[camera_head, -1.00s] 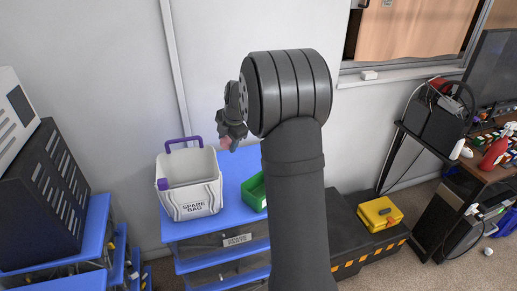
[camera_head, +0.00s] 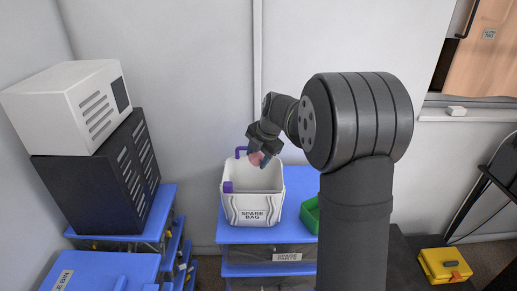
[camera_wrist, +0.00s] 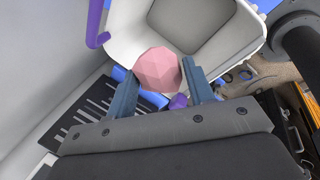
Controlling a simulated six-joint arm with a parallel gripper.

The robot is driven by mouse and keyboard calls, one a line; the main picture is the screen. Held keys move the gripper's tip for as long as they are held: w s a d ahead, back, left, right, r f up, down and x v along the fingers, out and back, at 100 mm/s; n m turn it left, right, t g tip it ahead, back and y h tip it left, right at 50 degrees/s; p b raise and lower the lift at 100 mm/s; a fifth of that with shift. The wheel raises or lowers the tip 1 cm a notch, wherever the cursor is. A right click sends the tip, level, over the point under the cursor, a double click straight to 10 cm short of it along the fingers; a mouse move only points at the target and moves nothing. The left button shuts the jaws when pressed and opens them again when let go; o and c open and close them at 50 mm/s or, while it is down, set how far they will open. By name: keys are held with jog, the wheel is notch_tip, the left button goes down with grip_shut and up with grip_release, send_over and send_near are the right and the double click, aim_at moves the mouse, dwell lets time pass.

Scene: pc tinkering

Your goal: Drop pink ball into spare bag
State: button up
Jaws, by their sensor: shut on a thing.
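The pink ball (camera_wrist: 159,70) is faceted and sits between the two fingers of my gripper (camera_wrist: 165,88), which is shut on it. In the head view the pink ball (camera_head: 256,158) shows at the tip of my gripper (camera_head: 259,153), over the opening of the spare bag. The spare bag (camera_head: 254,206) is a white open container with purple handles and "SPARE BAG" lettering, upright on a blue shelf unit. In the wrist view the bag's open inside (camera_wrist: 205,40) shows beyond the ball. The ball hides part of the bag's rim there.
A green bin (camera_head: 311,215) stands just right of the bag, partly behind my arm. A black cabinet with a white box (camera_head: 75,108) on top stands at the left. A yellow case (camera_head: 445,265) lies at the lower right. The wall is close behind the bag.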

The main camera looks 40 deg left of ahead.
jog(key=shift+f, duration=0.55)
jog(key=o, duration=1)
jog(key=v, duration=1.7)
jog(key=shift+r, duration=0.2)
